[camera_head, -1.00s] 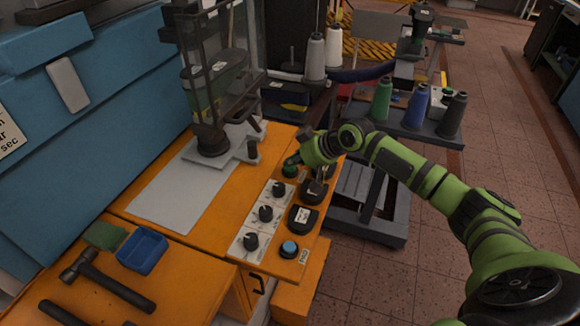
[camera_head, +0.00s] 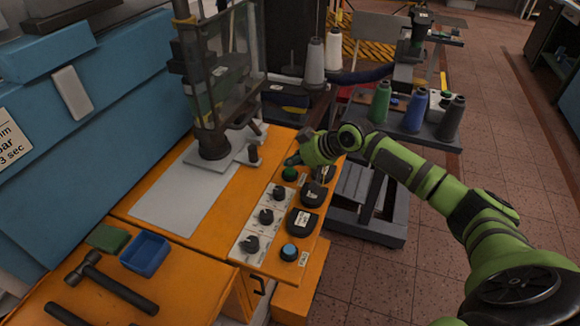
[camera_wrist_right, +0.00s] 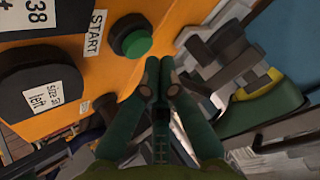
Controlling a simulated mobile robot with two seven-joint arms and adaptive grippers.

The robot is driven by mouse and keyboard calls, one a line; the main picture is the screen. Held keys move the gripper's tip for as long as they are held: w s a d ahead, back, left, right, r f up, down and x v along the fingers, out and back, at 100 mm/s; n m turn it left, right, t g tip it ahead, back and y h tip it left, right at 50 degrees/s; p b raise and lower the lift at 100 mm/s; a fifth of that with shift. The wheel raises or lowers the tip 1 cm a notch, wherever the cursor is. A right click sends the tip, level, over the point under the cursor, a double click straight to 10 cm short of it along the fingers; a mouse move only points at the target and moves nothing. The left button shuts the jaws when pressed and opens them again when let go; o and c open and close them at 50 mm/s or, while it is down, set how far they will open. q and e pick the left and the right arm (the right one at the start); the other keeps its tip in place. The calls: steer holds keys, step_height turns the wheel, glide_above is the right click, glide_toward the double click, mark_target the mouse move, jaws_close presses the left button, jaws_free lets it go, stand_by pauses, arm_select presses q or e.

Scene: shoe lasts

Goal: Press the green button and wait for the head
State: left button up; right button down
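The green button (camera_head: 290,174) sits at the far end of the control strip on the orange bench; the right wrist view shows it beside the START label (camera_wrist_right: 130,40). My right gripper (camera_head: 291,160) is close above it. In the right wrist view its two dark green fingers (camera_wrist_right: 164,65) are together with nothing between them, and their tips appear just off the button. The press head (camera_head: 213,146), a dark block at the foot of a column, is low over the pale grey plate (camera_head: 180,200). My left gripper is not in view.
Black knobs (camera_head: 266,216), dark rounded controls (camera_head: 303,221) and a blue button (camera_head: 289,252) line the strip. A hammer (camera_head: 110,285) and blue tray (camera_head: 145,254) lie at front left. Thread cones (camera_head: 415,110) stand on a shelf behind my right arm.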

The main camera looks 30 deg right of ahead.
mark_target(293, 172)
stand_by(0.3)
step_height(293, 172, up, 5)
steer(key=p, duration=0.5)
steer(key=shift+r, duration=0.1)
stand_by(0.5)
